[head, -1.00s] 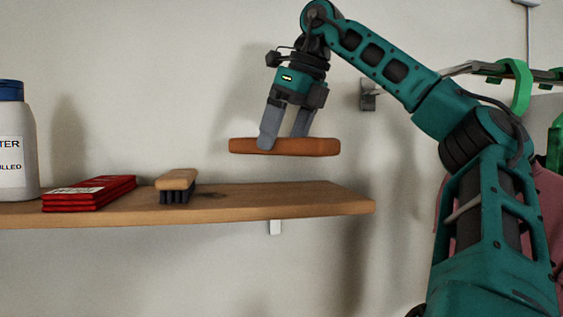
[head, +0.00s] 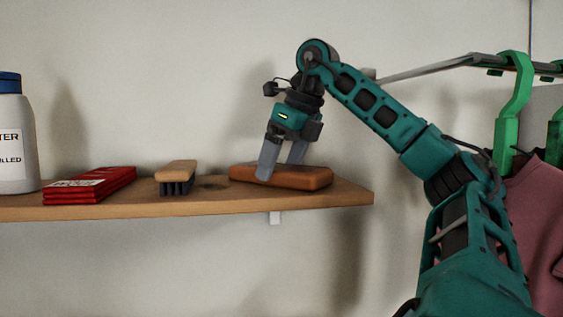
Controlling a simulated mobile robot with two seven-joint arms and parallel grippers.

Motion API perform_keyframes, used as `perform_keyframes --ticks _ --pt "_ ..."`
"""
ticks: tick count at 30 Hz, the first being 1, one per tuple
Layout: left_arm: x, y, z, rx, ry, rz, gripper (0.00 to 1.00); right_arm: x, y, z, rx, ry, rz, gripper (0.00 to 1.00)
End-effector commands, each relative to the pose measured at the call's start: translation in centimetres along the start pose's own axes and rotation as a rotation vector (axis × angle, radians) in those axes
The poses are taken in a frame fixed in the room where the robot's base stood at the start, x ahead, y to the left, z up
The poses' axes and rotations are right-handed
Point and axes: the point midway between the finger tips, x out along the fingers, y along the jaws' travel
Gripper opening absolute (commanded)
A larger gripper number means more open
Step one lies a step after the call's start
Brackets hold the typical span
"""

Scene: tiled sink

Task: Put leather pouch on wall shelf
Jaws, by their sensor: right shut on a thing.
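The leather pouch (head: 310,178) is a flat brown-orange block at the right part of the wall shelf. The wall shelf (head: 345,194) is a wooden board fixed to the wall. My right gripper (head: 282,172) reaches down from above and is shut on the pouch, with its fingers at the pouch's left and middle part. The pouch lies flat on or just at the shelf top; I cannot tell whether it bears fully on it. My left gripper is not in view.
A wooden brush (head: 176,173) with dark bristles stands left of the pouch, a small gap between them. Further left are stacked red packets (head: 100,186) and a white bottle (head: 14,140). Green hangers (head: 513,95) and a pink garment (head: 540,215) hang at right.

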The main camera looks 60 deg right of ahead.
Motion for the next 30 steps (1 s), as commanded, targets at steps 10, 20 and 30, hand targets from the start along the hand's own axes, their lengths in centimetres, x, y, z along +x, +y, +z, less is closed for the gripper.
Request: perform_keyframes --ticks 10,20,30 --pt "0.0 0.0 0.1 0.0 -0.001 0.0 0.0 0.1 0.0 0.0 0.0 0.002 0.001 1.0" --pt "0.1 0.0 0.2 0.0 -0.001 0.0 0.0 -2.7 0.0 0.0 0.002 0.001 -0.004 1.0" --pt "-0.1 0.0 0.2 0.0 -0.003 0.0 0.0 -9.8 0.0 0.0 0.002 0.001 -0.003 1.0"
